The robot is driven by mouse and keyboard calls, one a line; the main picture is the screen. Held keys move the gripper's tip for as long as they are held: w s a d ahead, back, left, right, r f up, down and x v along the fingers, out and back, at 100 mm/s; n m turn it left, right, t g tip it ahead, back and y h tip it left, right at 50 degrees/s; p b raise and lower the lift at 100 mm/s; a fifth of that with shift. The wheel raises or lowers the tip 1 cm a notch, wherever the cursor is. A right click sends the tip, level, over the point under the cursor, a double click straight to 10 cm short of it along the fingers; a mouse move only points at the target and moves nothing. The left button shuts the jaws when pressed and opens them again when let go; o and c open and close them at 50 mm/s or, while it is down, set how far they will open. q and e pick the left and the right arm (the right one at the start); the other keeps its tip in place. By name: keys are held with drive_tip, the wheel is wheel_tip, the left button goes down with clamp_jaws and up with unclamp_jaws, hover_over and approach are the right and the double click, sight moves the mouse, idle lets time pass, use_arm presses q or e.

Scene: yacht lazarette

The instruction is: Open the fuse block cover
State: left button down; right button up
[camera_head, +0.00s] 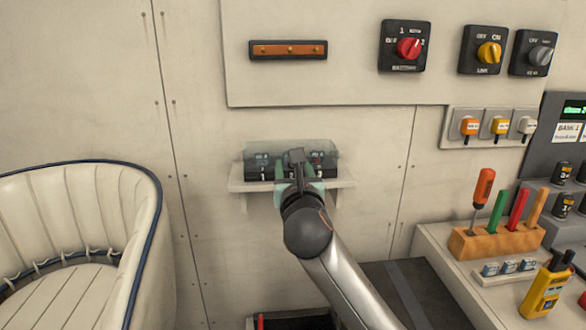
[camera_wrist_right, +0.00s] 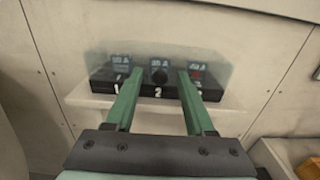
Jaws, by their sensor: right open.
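The fuse block (camera_head: 254,174) sits on a small white shelf (camera_head: 240,186) on the wall, under a clear cover (camera_head: 322,150). In the right wrist view the clear cover (camera_wrist_right: 210,68) stands over the black fuse block (camera_wrist_right: 157,92), whose positions are numbered 1, 2 and 3, and it looks closed. My right gripper (camera_wrist_right: 157,78) is open, its two green fingers reaching toward the front of the block, with nothing seen between them but the middle position. In the head view my right gripper (camera_head: 296,168) hides the middle of the block. Contact with the cover cannot be told.
Above are a copper bus bar (camera_head: 288,50) and rotary switches with red (camera_head: 408,48), yellow (camera_head: 489,52) and grey knobs. At right, a wooden tool holder (camera_head: 497,240) and a yellow meter (camera_head: 546,292) stand on a bench. A padded seat (camera_head: 75,230) is at left. The wall around the shelf is clear.

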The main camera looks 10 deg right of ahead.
clamp_jaws()
idle(0.5)
idle(1.0)
